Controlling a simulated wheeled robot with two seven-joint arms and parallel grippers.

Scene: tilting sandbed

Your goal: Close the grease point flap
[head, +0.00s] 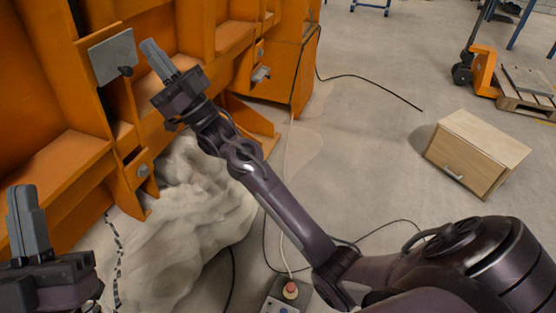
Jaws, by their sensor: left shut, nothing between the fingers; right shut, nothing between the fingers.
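A flat grey plate with a dark knob at its lower right corner, which looks like the grease point flap (112,55), is on the orange frame at the upper left. It appears to stand out from the frame at an angle; its hinge and the grease point are not clear. My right gripper (150,45) is shut and empty, its fingertips just right of the flap with a small gap in the picture. My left gripper (24,192) is shut and empty at the lower left, below the flap and in front of the frame.
The orange sandbed frame (50,160) fills the left side, with ribs and bolts. A pale sand heap (190,230) lies below it. A control box with a red button (290,289), dark cables and a wooden cabinet (475,150) stand on the floor. Open floor lies right of the frame.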

